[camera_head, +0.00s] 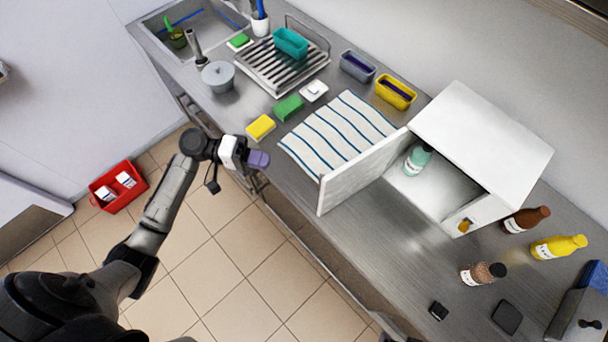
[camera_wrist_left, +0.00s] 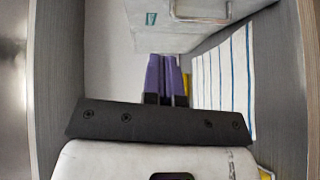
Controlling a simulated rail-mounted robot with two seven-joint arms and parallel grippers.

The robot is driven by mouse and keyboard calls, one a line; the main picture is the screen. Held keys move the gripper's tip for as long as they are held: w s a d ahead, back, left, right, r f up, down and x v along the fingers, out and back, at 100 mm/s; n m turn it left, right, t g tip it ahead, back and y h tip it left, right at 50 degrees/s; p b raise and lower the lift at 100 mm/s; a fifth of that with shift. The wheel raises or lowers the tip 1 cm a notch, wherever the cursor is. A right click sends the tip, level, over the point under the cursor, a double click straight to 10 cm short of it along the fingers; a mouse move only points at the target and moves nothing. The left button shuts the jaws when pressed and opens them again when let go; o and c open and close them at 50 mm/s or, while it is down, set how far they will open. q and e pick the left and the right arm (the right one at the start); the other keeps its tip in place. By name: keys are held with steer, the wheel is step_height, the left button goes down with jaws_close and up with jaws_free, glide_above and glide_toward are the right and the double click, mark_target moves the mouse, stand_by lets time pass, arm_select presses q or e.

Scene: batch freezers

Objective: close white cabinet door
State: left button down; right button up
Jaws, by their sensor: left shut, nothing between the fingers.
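The white cabinet (camera_head: 484,134) stands on the steel counter, and its white door (camera_head: 360,172) is swung wide open toward the counter's front edge. A green-capped bottle (camera_head: 417,159) stands inside the cabinet. My left gripper (camera_head: 259,160) is shut and empty at the front edge of the counter, left of the door and apart from it. In the left wrist view its purple fingers (camera_wrist_left: 166,76) are together, with a white box-like surface bearing a metal handle (camera_wrist_left: 200,12) beyond them. My right gripper is not in view.
A striped towel (camera_head: 338,132) lies left of the door, with a yellow sponge (camera_head: 261,127) and green sponge (camera_head: 288,108) beyond. The counter before the cabinet is mostly clear.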

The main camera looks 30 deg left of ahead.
arm_select(q)
steer(key=w+d+r+n+h+p, duration=0.1)
steer(key=d+p, duration=0.4)
steer(key=d, duration=0.8)
steer(key=shift+w+d+r+t, duration=0.15)
steer(key=shift+w+r+t, duration=0.15)
steer(key=shift+w+r, duration=0.1)
